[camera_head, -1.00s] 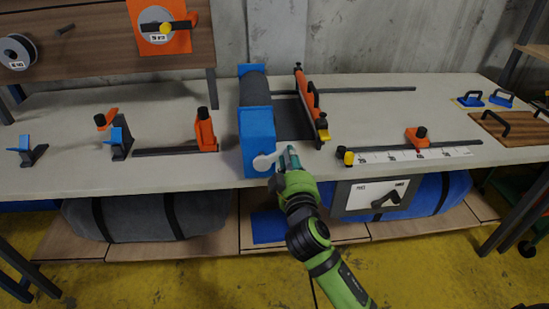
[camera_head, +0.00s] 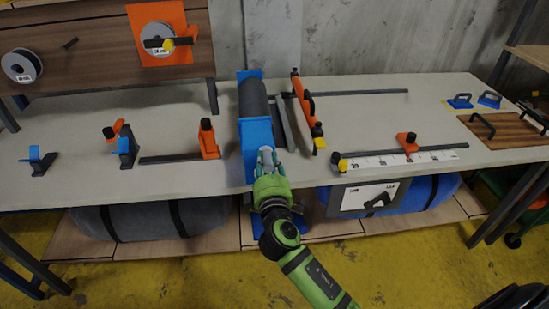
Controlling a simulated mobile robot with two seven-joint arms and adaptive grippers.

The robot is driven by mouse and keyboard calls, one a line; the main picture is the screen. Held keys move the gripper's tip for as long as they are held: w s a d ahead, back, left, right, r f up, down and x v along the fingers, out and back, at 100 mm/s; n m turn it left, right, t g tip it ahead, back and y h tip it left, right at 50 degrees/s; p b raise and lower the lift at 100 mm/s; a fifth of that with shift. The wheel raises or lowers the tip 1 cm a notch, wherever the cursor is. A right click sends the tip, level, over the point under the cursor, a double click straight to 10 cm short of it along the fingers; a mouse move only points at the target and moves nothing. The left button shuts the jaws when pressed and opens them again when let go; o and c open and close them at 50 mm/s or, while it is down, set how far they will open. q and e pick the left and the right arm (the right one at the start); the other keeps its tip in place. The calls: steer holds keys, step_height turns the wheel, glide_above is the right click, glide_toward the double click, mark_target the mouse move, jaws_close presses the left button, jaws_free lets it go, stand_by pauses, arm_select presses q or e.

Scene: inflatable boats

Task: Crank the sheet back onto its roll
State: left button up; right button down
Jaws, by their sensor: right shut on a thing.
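The roll (camera_head: 253,98) is a dark cylinder lying front to back in a blue housing (camera_head: 257,140) on the bench. A short length of grey sheet (camera_head: 284,122) shows at its right and looks raised or curled, beside the orange bar. My right gripper (camera_head: 268,158) is at the front of the blue housing, shut on the crank handle. The gripper hides most of the crank, so its angle is hard to read. My left gripper is not in view.
An orange cutting bar (camera_head: 304,110) with a yellow knob stands right of the roll. A white ruler (camera_head: 395,160) lies at the front right. Orange and blue clamps stand on the left. Two rolled bundles, grey (camera_head: 150,217) and blue (camera_head: 425,195), lie on the lower shelf.

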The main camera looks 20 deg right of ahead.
steer(key=shift+w+a+r+n+p, duration=0.2)
steer(key=shift+a+n+p, duration=0.15)
steer(key=shift+a+n, duration=0.45)
steer(key=shift+d+n, duration=0.1)
steer(key=shift+n, duration=0.2)
steer(key=c, duration=1)
jaws_free()
steer(key=shift+w+f, duration=0.1)
steer(key=shift+f, duration=0.05)
steer(key=v, duration=1.2)
